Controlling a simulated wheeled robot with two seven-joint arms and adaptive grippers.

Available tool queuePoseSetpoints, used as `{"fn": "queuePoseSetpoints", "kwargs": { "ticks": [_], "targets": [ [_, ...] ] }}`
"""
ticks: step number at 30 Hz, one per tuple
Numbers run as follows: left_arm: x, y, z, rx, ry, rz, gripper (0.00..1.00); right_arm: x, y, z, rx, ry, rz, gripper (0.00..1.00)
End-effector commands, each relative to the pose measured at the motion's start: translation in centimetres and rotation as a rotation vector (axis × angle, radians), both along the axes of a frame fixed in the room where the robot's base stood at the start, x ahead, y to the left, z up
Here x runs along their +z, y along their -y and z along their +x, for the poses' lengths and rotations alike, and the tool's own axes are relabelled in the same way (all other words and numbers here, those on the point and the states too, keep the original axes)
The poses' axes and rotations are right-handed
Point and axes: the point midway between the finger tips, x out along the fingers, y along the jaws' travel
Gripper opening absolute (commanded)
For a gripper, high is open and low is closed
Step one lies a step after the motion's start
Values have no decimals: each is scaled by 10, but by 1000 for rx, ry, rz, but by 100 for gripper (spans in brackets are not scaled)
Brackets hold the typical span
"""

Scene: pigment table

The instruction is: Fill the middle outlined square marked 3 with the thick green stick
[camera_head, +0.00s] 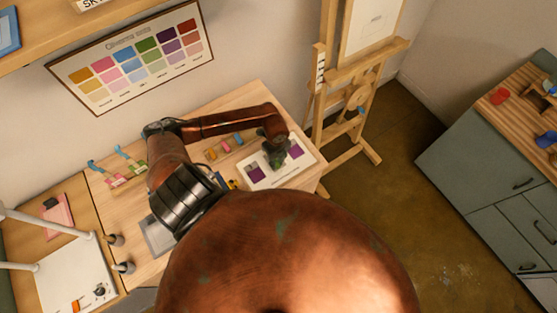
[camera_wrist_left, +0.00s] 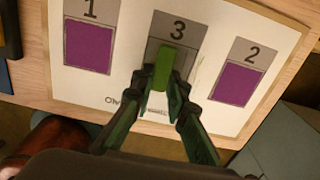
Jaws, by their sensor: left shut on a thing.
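The white card (camera_head: 309,158) lies on the wooden table and also shows in the left wrist view (camera_wrist_left: 215,115). On it, square 1 (camera_wrist_left: 88,47) and square 2 (camera_wrist_left: 236,84) are filled purple. The square marked 3 (camera_wrist_left: 178,30) sits between them and looks grey where it shows. My left gripper (camera_head: 277,160) is over the middle of the card, pointing down. In the left wrist view its fingers (camera_wrist_left: 168,88) are shut on the thick green stick (camera_wrist_left: 163,69), which covers part of square 3. I cannot tell whether the stick touches the card. My right gripper is not in view.
Several coloured sticks (camera_head: 225,146) lie behind the card. A wooden easel (camera_head: 345,65) stands right of the table. A colour chart (camera_head: 132,55) hangs on the wall.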

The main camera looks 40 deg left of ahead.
Motion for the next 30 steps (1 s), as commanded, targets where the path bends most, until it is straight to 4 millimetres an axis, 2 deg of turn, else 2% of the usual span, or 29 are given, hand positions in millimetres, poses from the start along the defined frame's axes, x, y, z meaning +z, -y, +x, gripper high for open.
{"fn": "queuePoseSetpoints", "kwargs": {
  "ticks": [7, 14, 20, 30],
  "targets": [
    [0, -5, -17, 0, -2, 1, 0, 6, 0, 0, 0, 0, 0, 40],
    [-4, -6, -21, 0, 0, 0, 0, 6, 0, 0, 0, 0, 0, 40],
    [-4, -4, -16, -1, 1, 0, 0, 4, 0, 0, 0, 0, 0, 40],
    [-3, 2, 5, -1, 1, 0, 0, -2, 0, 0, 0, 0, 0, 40]
  ]
}}
